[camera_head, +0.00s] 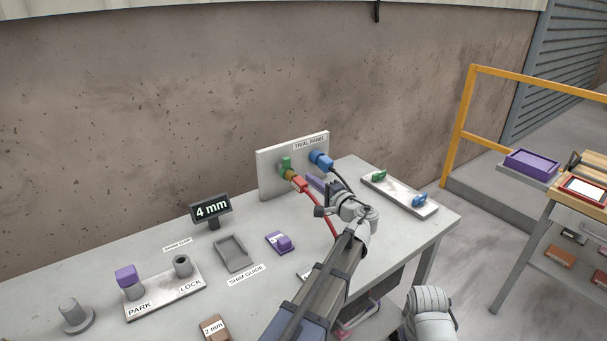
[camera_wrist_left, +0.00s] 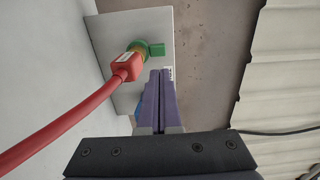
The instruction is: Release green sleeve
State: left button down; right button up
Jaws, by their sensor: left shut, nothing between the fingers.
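The green sleeve (camera_head: 286,165) sits on the left socket of the trial panel (camera_head: 277,187), with a tab sticking out. It also shows in the left wrist view (camera_wrist_left: 156,49). A red plug (camera_head: 299,184) on a red cable sits in line with it, with a yellowish band between them; the plug also shows in the left wrist view (camera_wrist_left: 127,68). My left gripper (camera_head: 315,182) is shut and empty, its purple fingers just right of the red plug in the head view. In the left wrist view its fingertips (camera_wrist_left: 161,73) are beside the sleeve's tab, apparently apart from it. My right gripper is not in view.
A plate with green and blue parts (camera_head: 397,194) lies to the right.

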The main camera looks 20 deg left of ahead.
pick_arm(q)
jog(key=shift+v, duration=1.75)
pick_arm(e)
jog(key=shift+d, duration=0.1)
